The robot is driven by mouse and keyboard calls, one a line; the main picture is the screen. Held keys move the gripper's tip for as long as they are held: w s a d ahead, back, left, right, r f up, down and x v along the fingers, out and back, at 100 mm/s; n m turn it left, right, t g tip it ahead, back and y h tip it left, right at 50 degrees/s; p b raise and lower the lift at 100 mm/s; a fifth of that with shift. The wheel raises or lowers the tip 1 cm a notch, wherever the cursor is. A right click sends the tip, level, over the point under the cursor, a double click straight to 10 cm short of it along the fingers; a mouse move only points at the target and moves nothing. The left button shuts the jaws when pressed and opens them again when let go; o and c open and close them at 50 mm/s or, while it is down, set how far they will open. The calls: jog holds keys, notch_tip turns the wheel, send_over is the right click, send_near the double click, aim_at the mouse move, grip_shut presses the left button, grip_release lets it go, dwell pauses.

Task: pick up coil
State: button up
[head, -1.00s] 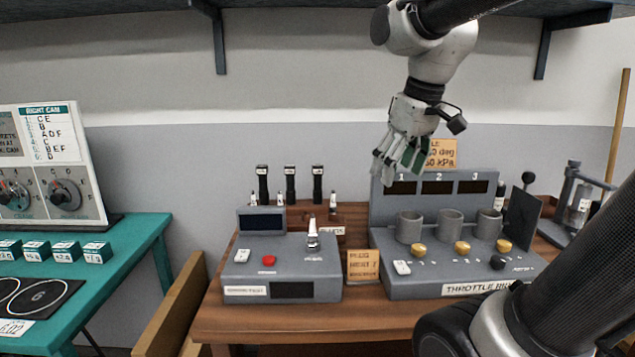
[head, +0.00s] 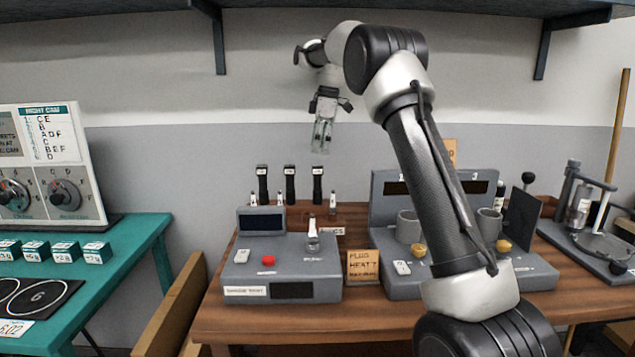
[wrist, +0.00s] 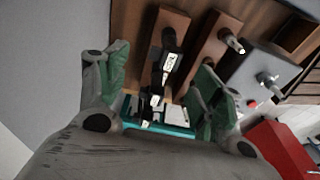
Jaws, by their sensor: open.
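Three black coils with white labels stand upright in a row at the back of the wooden table in the head view: the left coil (head: 262,184), the middle coil (head: 290,184) and the right coil (head: 317,184). My gripper (head: 321,146) points down above the right coil, apart from it and empty. In the wrist view my gripper (wrist: 160,85) is open, with green pads on both sides. Black coils with white labels, the nearest coil (wrist: 172,40) among them, show in line between the fingers. They overlap, so their lower parts are partly hidden.
Small white-and-black plugs stand near the coils, one plug (head: 333,204) at the right. A grey tester box (head: 262,285) stands in front. The grey throttle rig (head: 400,285) is at right, partly hidden by my arm. A shelf (head: 290,4) hangs above.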

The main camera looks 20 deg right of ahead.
aim_at(317, 166)
jog(key=f, duration=0.4)
jog(key=a+f, duration=0.1)
jog(key=f, duration=0.2)
jog(key=shift+s+f, duration=0.1)
jog(key=shift+s, duration=0.1)
jog(key=c, duration=1.2)
